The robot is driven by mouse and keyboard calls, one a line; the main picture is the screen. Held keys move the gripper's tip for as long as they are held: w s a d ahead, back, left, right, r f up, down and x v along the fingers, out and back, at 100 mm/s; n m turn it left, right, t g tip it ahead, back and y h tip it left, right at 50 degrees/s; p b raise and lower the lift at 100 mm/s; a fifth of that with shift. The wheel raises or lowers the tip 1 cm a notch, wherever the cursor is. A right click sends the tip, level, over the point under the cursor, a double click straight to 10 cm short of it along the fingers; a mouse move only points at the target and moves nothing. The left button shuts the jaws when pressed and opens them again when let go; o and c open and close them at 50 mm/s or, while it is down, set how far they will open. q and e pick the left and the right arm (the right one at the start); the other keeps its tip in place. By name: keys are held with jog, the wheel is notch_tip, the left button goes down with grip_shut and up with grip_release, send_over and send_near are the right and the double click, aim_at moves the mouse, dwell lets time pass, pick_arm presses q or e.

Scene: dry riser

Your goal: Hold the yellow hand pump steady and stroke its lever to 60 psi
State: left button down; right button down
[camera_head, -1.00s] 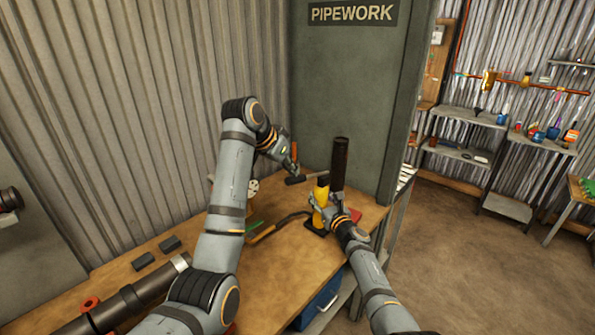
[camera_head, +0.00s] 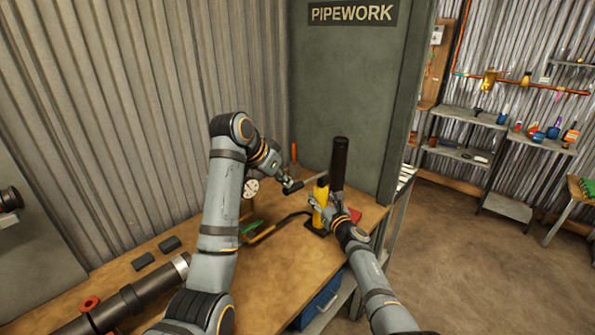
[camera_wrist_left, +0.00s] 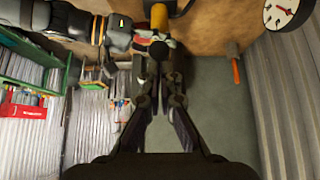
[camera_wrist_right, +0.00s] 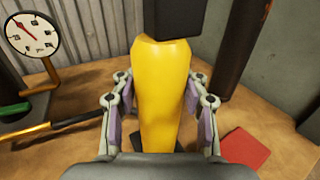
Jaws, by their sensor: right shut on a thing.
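The yellow hand pump (camera_head: 320,205) stands upright on a black foot on the bench. My right gripper (camera_head: 322,215) is shut around its yellow body, which fills the right wrist view (camera_wrist_right: 162,95) between the fingers. The pump's lever sticks out to the left from the top and ends in a black grip (camera_head: 293,187). My left gripper (camera_head: 280,177) is at that grip; in the left wrist view its fingers (camera_wrist_left: 160,75) stand a little apart, with the grip's dark end just beyond. The white gauge (camera_wrist_right: 33,33) has a red needle pointing up-left; its figures are too small to read.
A dark upright pipe (camera_head: 339,165) stands right behind the pump. A red pad (camera_wrist_right: 245,148) lies to the pump's right. A black hose (camera_head: 285,222) curves left across the bench. A large dark pipe (camera_head: 135,297) lies at front left, near two dark blocks.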

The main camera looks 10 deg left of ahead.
pick_arm(q)
jog(key=shift+s, duration=0.1)
notch_tip(320, 180, up, 10)
dwell(0.6)
jog(key=shift+a, duration=0.1)
dwell(0.4)
jog(key=shift+s+a+f, duration=0.35)
jog(key=shift+s+f, duration=0.1)
jog(key=shift+x, duration=3.55)
